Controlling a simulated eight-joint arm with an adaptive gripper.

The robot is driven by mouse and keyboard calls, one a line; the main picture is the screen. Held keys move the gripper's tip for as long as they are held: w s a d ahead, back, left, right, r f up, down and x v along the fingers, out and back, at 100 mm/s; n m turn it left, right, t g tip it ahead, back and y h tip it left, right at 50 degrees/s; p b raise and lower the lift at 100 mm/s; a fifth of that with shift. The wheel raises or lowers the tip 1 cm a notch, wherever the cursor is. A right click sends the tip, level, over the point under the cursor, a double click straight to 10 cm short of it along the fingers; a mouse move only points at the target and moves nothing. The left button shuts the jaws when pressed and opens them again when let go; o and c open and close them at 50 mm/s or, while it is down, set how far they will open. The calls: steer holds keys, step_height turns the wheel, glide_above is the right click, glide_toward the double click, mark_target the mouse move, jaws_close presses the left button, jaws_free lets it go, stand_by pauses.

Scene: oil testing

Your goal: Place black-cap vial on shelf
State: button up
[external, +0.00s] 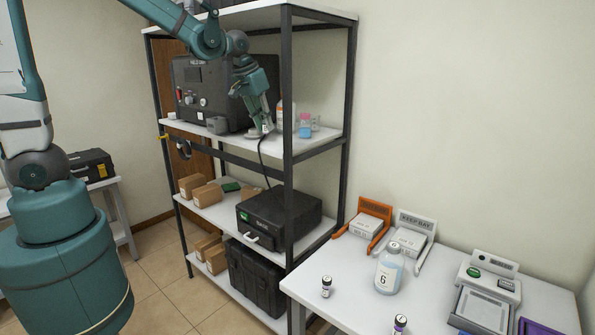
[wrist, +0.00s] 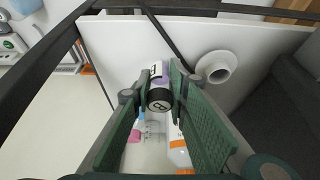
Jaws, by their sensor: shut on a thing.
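My gripper (wrist: 158,84) is shut on the black-cap vial (wrist: 158,98). The vial's black cap, with a pale mark like an 8, faces the wrist camera, and a white and purple label shows beyond it. In the external view my gripper (external: 263,124) is at the front of the shelf's upper board (external: 230,138), beside the bottles. The vial cannot be made out there. In the wrist view the white board (wrist: 120,45) lies beyond the vial; whether they touch cannot be told.
A white round cup-like piece (wrist: 217,67) is close right of the vial. A pink and blue bottle (external: 305,126) and an orange-labelled bottle (wrist: 178,150) stand nearby. A black machine (external: 205,92), a hanging cable (external: 262,160) and the dark shelf post (external: 287,160) border the space.

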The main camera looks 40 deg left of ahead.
steer(key=w+p, duration=0.1)
steer(key=w, duration=0.7)
steer(key=shift+w, duration=0.35)
steer(key=shift+f+p, duration=0.5)
steer(key=shift+f, duration=1.25)
steer(key=shift+f, duration=0.25)
steer(key=o, duration=0.8)
steer(key=shift+r, duration=0.1)
steer(key=shift+r, duration=0.25)
steer(key=shift+b+v, duration=0.55)
steer(key=shift+v, duration=3.1)
